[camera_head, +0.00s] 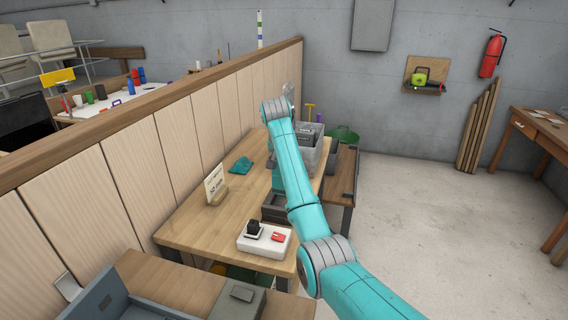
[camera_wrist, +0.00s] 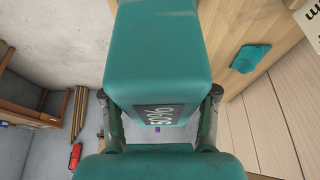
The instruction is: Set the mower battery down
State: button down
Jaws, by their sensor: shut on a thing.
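On the bench are a teal cloth (camera_head: 241,165), a card sign (camera_head: 214,183) and a white box (camera_head: 279,246) with a black and a red item. A grey bin (camera_head: 322,150) stands beyond my arm. A wooden partition (camera_head: 180,143) borders the bench; the floor at right is clear.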

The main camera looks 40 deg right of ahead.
jog(key=shift+f, duration=3.15)
jog(key=shift+f, duration=0.25)
jog(key=shift+c, duration=1.2)
grip_release()
jog(key=shift+f, duration=0.15)
jog(key=v, duration=1.2)
grip_shut()
